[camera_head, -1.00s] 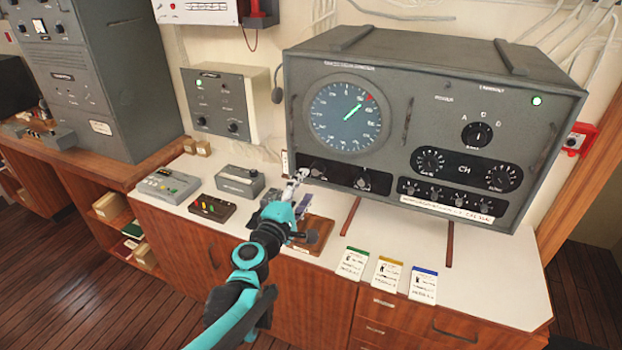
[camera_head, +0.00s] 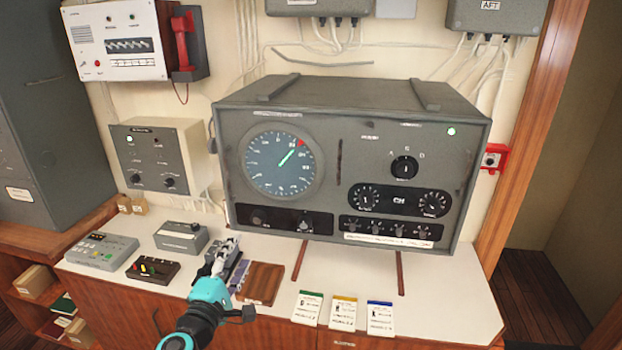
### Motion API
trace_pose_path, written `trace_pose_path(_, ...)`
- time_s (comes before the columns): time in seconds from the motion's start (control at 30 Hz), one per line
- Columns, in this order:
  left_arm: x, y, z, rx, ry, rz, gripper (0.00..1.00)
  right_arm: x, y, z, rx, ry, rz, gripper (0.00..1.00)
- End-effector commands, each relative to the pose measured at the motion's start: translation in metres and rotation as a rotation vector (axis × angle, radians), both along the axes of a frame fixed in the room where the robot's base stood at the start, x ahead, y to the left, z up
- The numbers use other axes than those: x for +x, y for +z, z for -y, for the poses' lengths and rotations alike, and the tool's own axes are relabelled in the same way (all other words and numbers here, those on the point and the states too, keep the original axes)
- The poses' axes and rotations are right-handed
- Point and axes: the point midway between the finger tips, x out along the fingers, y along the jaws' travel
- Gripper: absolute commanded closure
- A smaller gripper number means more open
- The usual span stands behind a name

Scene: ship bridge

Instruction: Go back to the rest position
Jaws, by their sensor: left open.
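My left gripper (camera_head: 230,246), with its teal and black arm, reaches in from the bottom left. Its fingers are over the white counter, in front of the lower left of the large grey radio console (camera_head: 349,165). It is open, and I see nothing held in it. The fingers partly cover a small dark device beside a brown wooden block (camera_head: 262,283). I cannot tell whether they touch it. My right gripper is not in view.
Several control boxes stand on the counter at left, including a light grey one (camera_head: 102,250) and a dark one with coloured buttons (camera_head: 152,269). Three notepads (camera_head: 343,310) lie at the front edge. A red handset (camera_head: 183,42) hangs on the wall. Bare counter (camera_head: 445,290) lies at right.

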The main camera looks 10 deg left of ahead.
Motion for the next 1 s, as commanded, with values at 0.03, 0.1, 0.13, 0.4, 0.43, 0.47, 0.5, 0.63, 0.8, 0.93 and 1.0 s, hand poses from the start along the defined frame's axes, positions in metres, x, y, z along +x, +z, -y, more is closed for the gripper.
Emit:
trace_pose_path(0.03,-0.001,-0.003,0.007,0.025,-0.017,-0.009,0.44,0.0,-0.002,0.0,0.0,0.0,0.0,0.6)
trace_pose_path(0.1,-0.003,-0.012,0.024,0.103,-0.065,-0.037,0.44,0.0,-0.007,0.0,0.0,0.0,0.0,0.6)
trace_pose_path(0.13,-0.005,-0.018,0.034,0.153,-0.095,-0.055,0.44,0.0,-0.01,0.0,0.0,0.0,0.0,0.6)
trace_pose_path(0.4,-0.067,-0.128,0.129,0.875,-0.514,-0.337,0.44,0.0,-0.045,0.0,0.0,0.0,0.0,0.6)
trace_pose_path(0.43,-0.078,-0.141,0.132,0.957,-0.557,-0.373,0.44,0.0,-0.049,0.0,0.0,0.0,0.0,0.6)
trace_pose_path(0.47,-0.088,-0.153,0.133,1.037,-0.598,-0.409,0.44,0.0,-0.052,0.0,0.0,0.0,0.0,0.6)
trace_pose_path(0.5,-0.101,-0.168,0.131,1.138,-0.647,-0.454,0.44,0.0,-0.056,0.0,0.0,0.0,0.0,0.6)
trace_pose_path(0.63,-0.136,-0.199,0.116,1.399,-0.757,-0.58,0.44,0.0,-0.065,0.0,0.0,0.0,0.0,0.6)
trace_pose_path(0.8,-0.157,-0.211,0.097,1.567,-0.813,-0.673,0.44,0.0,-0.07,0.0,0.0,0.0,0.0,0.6)
trace_pose_path(0.93,-0.16,-0.212,0.093,1.593,-0.82,-0.687,0.44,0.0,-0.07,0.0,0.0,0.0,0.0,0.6)
trace_pose_path(1.0,-0.16,-0.211,0.093,1.592,-0.82,-0.688,0.44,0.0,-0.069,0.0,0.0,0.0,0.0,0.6)
